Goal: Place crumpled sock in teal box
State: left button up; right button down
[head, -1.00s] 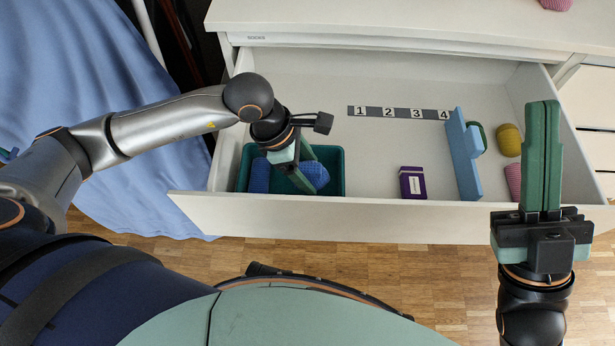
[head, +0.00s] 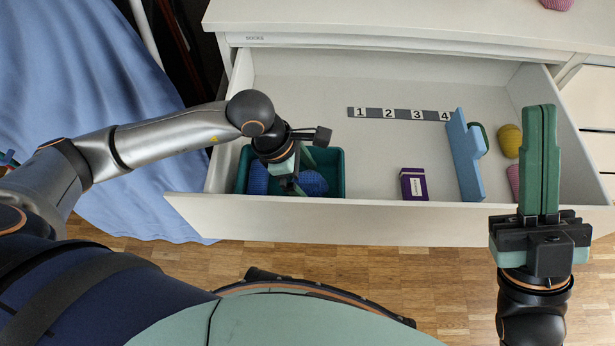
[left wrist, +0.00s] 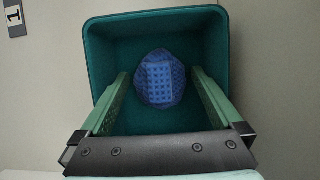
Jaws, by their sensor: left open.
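The teal box (head: 340,172) stands in the left front corner of the open drawer; it fills much of the left wrist view (left wrist: 103,45). A crumpled blue sock (left wrist: 160,80) lies on the box floor, between the fingers of my left gripper (left wrist: 160,95). The fingers are spread, with gaps showing beside the sock. In the head view the sock (head: 316,186) is partly covered by my left gripper (head: 300,180). My right gripper (head: 540,112) is shut and empty, pointing up in front of the drawer's right end.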

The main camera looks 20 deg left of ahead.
pick_arm(q)
jog(key=shift+a+r, duration=0.15)
jog(key=shift+r, duration=0.3)
jog(key=p+v, duration=0.2)
jog(key=v, duration=0.5)
jog(key=shift+r+p, duration=0.15)
jog(key=shift+p, duration=0.2)
jog(key=shift+p+v, duration=0.35)
jog(key=shift+v, duration=1.65)
pick_arm(e)
jog(key=shift+w+d+f+m+h, duration=0.1)
jog(key=shift+w+f+m+h, duration=0.05)
jog(key=shift+w+m+h, duration=0.45)
jog(key=shift+w+d+f+m+h, duration=0.15)
jog(key=shift+w+f+m+h, duration=0.2)
jog(key=shift+h, duration=0.4)
jog(key=shift+w+d+m+h, duration=0.1)
jog(key=shift+w+m+h, duration=0.25)
jog(key=shift+w+h, duration=0.25)
